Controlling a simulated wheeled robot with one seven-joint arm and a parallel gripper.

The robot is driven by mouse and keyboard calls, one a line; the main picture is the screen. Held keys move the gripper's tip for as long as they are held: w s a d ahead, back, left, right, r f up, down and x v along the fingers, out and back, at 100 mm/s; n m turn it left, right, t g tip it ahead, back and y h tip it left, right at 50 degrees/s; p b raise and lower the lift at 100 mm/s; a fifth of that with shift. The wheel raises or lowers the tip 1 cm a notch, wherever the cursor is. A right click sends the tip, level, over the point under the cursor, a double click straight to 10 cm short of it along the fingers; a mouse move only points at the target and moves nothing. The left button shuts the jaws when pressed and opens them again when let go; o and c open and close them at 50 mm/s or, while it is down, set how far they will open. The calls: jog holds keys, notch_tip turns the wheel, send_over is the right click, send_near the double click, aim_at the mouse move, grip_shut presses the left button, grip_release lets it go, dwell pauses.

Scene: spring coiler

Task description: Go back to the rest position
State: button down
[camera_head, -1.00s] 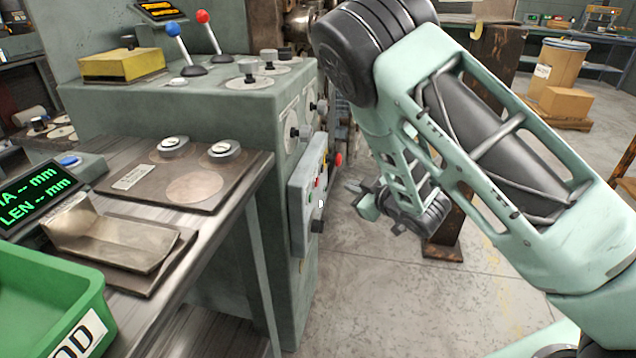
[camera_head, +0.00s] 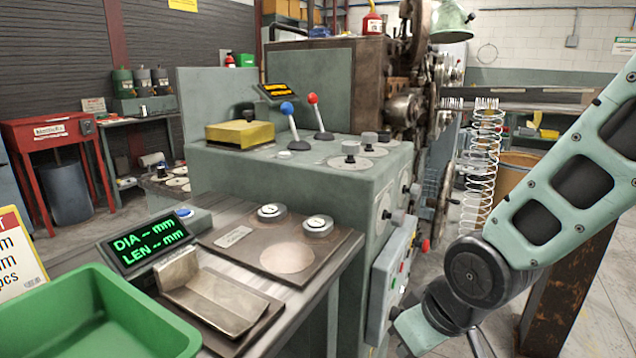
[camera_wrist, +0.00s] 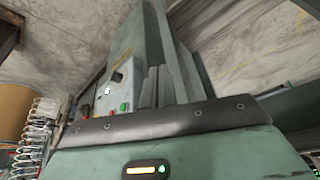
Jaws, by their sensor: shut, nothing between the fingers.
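My gripper (camera_wrist: 157,75) is shut and empty in the wrist view. In the head view my arm comes in from the right and bends down at a dark joint, in front of the machine's right side. My fingertips cannot be made out there. The spring coiler (camera_head: 290,160) stands in the middle, with its control panel (camera_head: 392,270) low on the side close to my arm.
A bench at front left holds a green bin (camera_head: 95,310), a gauge display (camera_head: 148,243), a metal trough (camera_head: 212,300) and a brown plate (camera_head: 285,240). A white coil spring (camera_head: 484,165) hangs behind my arm. A rusty post (camera_head: 570,290) stands at right.

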jog(key=s+r+n+g+h, duration=0.1)
jog(key=s+r+g, duration=0.1)
jog(key=s, duration=0.5)
jog(key=s+r+n+g+h, duration=0.1)
jog(key=s+r, duration=0.2)
jog(key=s, duration=0.3)
notch_tip(320, 180, up, 16)
jog(key=s+p, duration=0.1)
jog(key=p, duration=1.5)
jog(key=shift+d+r+g+p, duration=0.15)
jog(key=shift+d+g+p, duration=0.15)
jog(key=shift+s, duration=0.1)
